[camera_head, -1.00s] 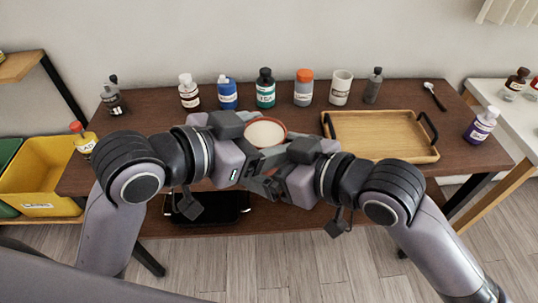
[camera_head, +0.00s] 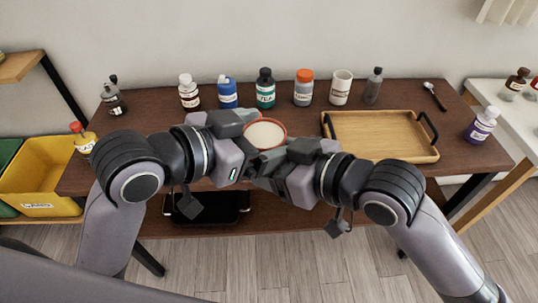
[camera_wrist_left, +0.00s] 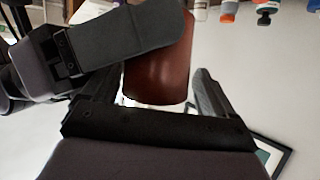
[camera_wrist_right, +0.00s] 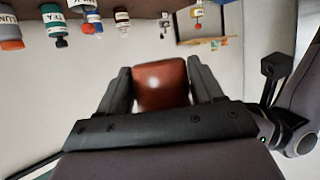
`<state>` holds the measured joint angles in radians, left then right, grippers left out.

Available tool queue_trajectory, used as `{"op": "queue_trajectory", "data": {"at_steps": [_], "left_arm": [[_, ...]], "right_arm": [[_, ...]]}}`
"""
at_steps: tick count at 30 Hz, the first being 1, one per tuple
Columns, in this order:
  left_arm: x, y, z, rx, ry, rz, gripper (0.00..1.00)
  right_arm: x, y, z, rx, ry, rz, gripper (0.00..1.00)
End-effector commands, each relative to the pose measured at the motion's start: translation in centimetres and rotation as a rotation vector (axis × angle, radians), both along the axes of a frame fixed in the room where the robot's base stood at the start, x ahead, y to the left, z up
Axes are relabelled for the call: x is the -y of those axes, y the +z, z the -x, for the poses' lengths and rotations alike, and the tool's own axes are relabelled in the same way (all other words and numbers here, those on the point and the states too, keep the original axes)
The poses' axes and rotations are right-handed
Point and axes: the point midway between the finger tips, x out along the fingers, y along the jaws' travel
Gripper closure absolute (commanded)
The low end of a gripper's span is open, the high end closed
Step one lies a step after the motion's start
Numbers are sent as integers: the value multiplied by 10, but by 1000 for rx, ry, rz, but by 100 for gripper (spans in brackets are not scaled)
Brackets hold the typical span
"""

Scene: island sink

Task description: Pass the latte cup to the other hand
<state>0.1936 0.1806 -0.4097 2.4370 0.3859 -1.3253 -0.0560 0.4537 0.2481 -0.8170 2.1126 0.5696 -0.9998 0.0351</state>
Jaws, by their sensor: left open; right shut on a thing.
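The latte cup (camera_head: 265,134) is reddish brown with a pale, creamy top. It is held upright between my two grippers in the head view, above the table. My right gripper (camera_head: 283,152) is shut on the cup. In the right wrist view the cup (camera_wrist_right: 161,84) sits between both of its fingers. My left gripper (camera_head: 250,138) is open around the cup. In the left wrist view the cup (camera_wrist_left: 160,75) stands between its spread fingers, with a gap on the right side. A dark finger of the right gripper crosses in front of the cup there.
A wooden tray (camera_head: 380,151) with dark handles lies at the right of the dark table (camera_head: 140,125). A spoon (camera_head: 434,96) lies at the back right. A yellow bin (camera_head: 40,180) stands at the left.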

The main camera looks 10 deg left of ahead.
Motion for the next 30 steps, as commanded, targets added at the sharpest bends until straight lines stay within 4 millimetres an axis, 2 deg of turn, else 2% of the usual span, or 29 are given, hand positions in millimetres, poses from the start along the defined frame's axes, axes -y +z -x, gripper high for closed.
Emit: {"op": "queue_trajectory", "data": {"at_steps": [4, 7, 10, 11, 15, 17, 19, 20, 23, 28, 30], "left_arm": [[5, 1, 3, -2, -16, 12, 0], [5, 14, -2, 27, -2, 58, 0], [2, 40, -11, 83, 26, 157, 0], [1, 50, -15, 103, 36, 192, 0], [-12, 93, -30, 198, 89, 375, 0], [-19, 104, -36, 227, 116, 446, 0], [-30, 106, -44, 245, 154, 512, 0], [-34, 101, -49, 245, 177, 531, 0], [-49, 68, -61, 217, 252, 539, 0], [-66, -6, -66, 138, 349, 465, 0], [-73, -44, -62, 95, 388, 421, 0]], "right_arm": [[-2, 2, 0, 4, 2, -7, 73], [-2, 2, 0, 2, 3, -7, 73], [-2, 0, 1, -2, 5, -3, 73], [-2, 0, 1, -4, 5, -2, 80], [-1, 0, 1, -1, 2, -2, 80], [-1, 0, 0, 0, 3, -2, 80], [-1, 1, 0, 0, 2, -2, 80], [-1, 1, 0, 1, 2, -3, 80], [-1, 1, 0, 1, 1, -3, 80], [-1, 1, 0, 3, 0, -3, 80], [-1, 3, 0, 6, 1, -6, 95]]}}
